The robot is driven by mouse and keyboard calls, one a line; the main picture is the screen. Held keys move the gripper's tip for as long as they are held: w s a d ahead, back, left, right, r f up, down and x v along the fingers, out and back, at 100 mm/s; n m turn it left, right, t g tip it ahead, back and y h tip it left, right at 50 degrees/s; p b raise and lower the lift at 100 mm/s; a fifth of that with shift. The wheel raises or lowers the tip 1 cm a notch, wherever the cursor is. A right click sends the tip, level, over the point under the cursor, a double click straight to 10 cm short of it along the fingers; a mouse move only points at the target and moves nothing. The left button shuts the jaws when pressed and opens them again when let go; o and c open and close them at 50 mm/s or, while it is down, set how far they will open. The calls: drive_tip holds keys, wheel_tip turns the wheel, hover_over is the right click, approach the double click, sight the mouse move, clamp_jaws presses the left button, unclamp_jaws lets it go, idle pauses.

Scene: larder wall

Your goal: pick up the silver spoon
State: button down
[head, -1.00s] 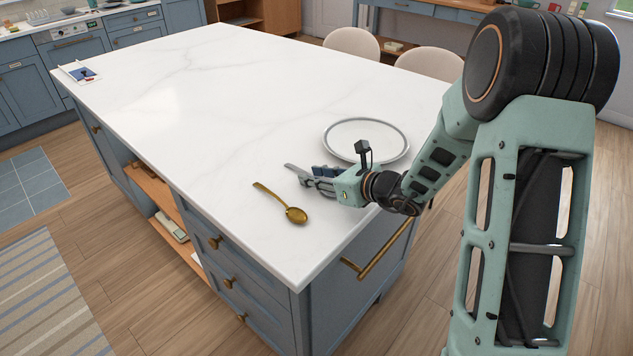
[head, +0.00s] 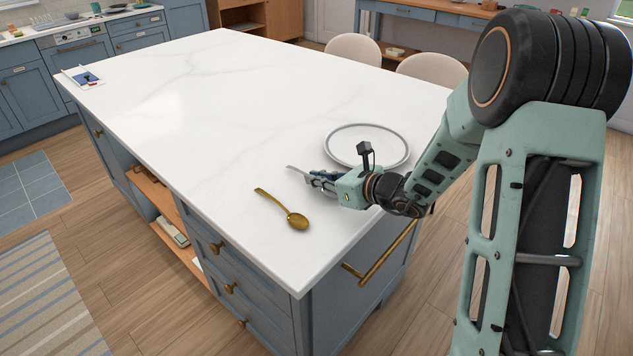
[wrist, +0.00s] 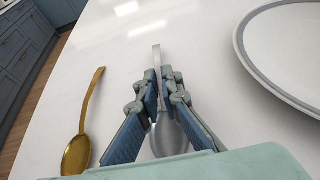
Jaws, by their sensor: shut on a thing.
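The silver spoon lies between the fingers of my gripper (head: 318,180); its handle (head: 294,168) sticks out past the fingertips to the left in the head view. In the wrist view my gripper (wrist: 159,90) is shut on the silver spoon (wrist: 168,138), with the blue finger pads on both sides of its neck. The bowl is toward the palm and partly hidden by it; the handle points away. The spoon is at or just above the countertop; I cannot tell whether it touches.
A gold spoon (head: 296,221) lies apart on the white countertop (head: 200,110), left of my gripper in the wrist view (wrist: 78,152). A grey-rimmed plate (head: 367,128) is close on the other side. A booklet (head: 84,78) lies at the far left corner. The counter's middle is clear.

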drive_tip(key=s+d+r, duration=0.1)
drive_tip(key=r, duration=0.1)
drive_tip(key=s+d+r, duration=0.1)
drive_tip(key=r, duration=0.2)
drive_tip(key=s+d+r+p, duration=0.1)
drive_tip(key=r, duration=0.2)
drive_tip(key=shift+s+d+r, duration=0.1)
drive_tip(key=shift+s+d, duration=0.1)
drive_tip(key=shift+s, duration=0.15)
drive_tip(key=s+a+v, duration=0.1)
drive_tip(key=v, duration=0.8)
drive_tip(key=d+f+g, duration=0.1)
drive_tip(key=d+f, duration=0.6)
drive_tip(key=d, duration=0.1)
drive_tip(key=shift+n+y, duration=0.4)
drive_tip(key=shift+n, duration=0.1)
drive_tip(key=r+p, duration=0.1)
drive_tip(key=p, duration=0.3)
drive_tip(key=r+p, duration=0.2)
drive_tip(key=p, duration=0.2)
drive_tip(key=r+p, duration=0.2)
drive_tip(key=p, duration=0.2)
drive_tip(key=shift+d+p, duration=0.35)
drive_tip(key=shift+p, duration=0.05)
drive_tip(key=shift+d+f, duration=0.1)
drive_tip(key=shift+d, duration=0.05)
